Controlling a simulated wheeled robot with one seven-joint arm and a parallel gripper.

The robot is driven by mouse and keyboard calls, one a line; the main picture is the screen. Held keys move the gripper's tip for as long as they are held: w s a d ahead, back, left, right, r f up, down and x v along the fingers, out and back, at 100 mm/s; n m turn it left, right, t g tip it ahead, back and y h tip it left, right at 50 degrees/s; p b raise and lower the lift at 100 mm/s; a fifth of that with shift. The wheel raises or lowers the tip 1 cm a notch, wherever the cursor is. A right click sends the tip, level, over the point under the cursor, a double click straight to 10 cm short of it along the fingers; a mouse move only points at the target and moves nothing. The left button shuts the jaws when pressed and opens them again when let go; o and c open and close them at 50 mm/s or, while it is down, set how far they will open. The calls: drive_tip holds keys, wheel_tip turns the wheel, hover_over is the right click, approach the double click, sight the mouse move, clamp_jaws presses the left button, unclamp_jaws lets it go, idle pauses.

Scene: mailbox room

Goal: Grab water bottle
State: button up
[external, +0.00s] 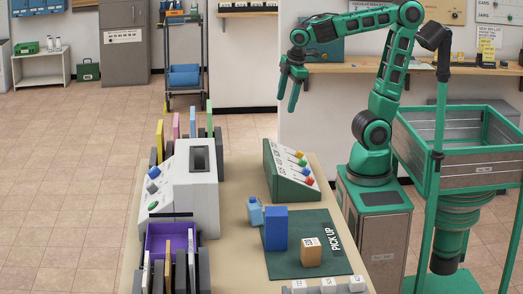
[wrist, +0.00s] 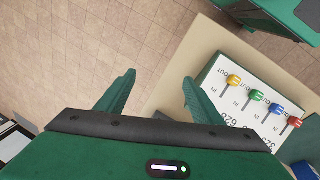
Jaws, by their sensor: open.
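A light-blue water bottle (external: 255,212) stands on the table beside a taller dark-blue box, at the left edge of the green pick-up mat (external: 290,266). My gripper (external: 290,98) is raised well above the table, behind the bottle in the external view, with its fingers pointing down. In the wrist view my gripper (wrist: 158,92) is open, with nothing between its fingers. The bottle does not show in the wrist view.
The dark-blue box (external: 276,229) stands close to the bottle's right. A small brown box (external: 312,253) sits on the mat. A lever panel (external: 291,170) stands behind; it also shows in the wrist view (wrist: 240,110). A white machine (external: 188,190) stands to the left.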

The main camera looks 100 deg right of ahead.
drive_tip(key=w+a+n+t, duration=0.3)
drive_tip(key=w+a+n, duration=0.55)
drive_tip(key=a, duration=0.35)
drive_tip(key=w+a+n+t, duration=0.3)
drive_tip(key=w+a+n, duration=0.4)
drive_tip(key=a+n, duration=0.35)
drive_tip(key=s+a+r+n+t+y, duration=0.1)
drive_tip(key=s+a+n+t+y, duration=0.15)
drive_tip(key=a+n, duration=0.8)
drive_tip(key=s+a+r+n+t+y, duration=0.1)
drive_tip(key=s+a+n+t+y, duration=0.2)
drive_tip(key=a, duration=1.4)
drive_tip(key=n, duration=0.2)
approach(248, 212)
drive_tip(key=shift+w+a+r+h, duration=0.1)
drive_tip(key=shift+w+r+h, duration=0.3)
drive_tip(key=shift+w, duration=0.1)
drive_tip(key=shift+w+f+m, duration=0.2)
drive_tip(key=shift+f+m, duration=0.05)
drive_tip(key=shift+f, duration=0.2)
drive_tip(key=x, duration=1)
drive_tip(key=shift+a+f, duration=0.2)
drive_tip(key=shift+f, duration=0.15)
drive_tip(key=c, duration=1.2)
